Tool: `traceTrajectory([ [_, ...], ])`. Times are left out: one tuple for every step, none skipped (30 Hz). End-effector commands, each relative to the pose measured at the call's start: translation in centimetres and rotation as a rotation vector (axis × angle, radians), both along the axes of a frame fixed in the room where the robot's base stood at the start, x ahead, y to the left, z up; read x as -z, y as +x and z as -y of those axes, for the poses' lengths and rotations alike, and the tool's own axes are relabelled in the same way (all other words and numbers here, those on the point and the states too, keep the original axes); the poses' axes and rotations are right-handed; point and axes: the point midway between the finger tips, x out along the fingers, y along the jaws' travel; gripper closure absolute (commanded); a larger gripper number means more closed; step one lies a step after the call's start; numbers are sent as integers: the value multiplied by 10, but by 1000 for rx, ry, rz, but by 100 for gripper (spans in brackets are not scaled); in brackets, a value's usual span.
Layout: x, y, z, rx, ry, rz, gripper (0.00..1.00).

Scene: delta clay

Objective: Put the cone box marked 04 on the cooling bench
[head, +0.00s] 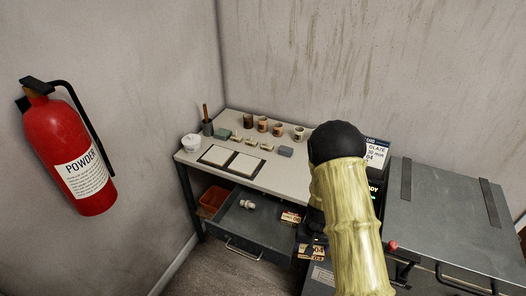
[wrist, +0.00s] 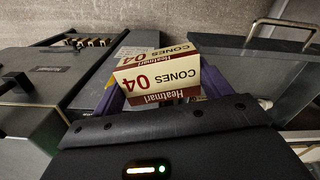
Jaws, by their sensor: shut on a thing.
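The cone box marked 04 (wrist: 150,78) is cream and dark red, with "CONES 04" and "Heatmari" lettering. My gripper (wrist: 160,84) is shut on it, with a purple finger at each side. In the head view my arm hides much of the gripper; a box end reading 04 (head: 313,251) shows low beside the arm, probably the held box. The pale-topped bench (head: 190,158), likely the cooling bench, stands in the corner. The box is at the open drawer's right side, below the benchtop.
A grey lidded unit (head: 440,215) stands at right.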

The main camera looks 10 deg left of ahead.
Motion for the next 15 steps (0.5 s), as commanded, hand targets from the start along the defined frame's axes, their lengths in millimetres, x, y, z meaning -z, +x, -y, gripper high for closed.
traceTrajectory([
  [19, 1, 9, -7, 0, 0, 48],
  [25, 1, 14, -15, 0, 0, 48],
  [34, 2, 19, -23, 0, 0, 48],
  [41, 2, 23, -31, 0, 0, 48],
  [48, 2, 26, -36, 0, 0, 48],
  [57, 3, 30, -43, 0, 1, 48],
  [62, 3, 33, -48, 0, 1, 48],
  [67, 3, 35, -53, 0, 1, 48],
  [72, 3, 37, -57, 0, 1, 48],
  [75, 3, 39, -59, 0, 1, 48],
  [77, 3, 40, -62, 0, 1, 48],
  [79, 3, 41, -65, 0, 1, 48],
  [80, 3, 42, -66, 0, 1, 48],
  [80, 3, 42, -67, 0, 1, 48],
  [80, 3, 43, -68, 1, 1, 48],
])
